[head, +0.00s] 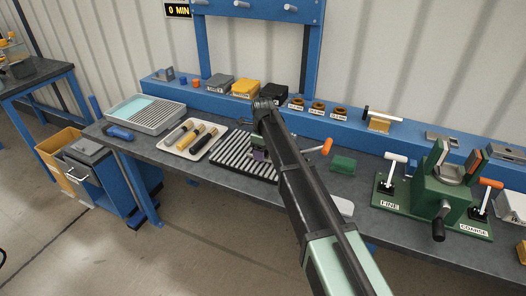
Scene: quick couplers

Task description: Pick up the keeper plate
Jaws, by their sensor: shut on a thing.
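My gripper (260,146) is above the dark ribbed mat in the middle of the bench, with my arm reaching in from the lower right. It is shut on a small flat purplish piece (259,155), which appears to be the keeper plate. The piece is small and partly hidden by the gripper, so its exact shape is unclear. I cannot tell whether it touches the mat. The ribbed mat (229,161) lies under and to the left of the gripper.
A tray with several handled tools (187,150) and a grey bin (136,113) stand to the left. A green block (343,165), an orange-handled lever (327,147) and a green fixture (440,195) stand to the right. Bins and brass rings line the blue rear ledge (341,120).

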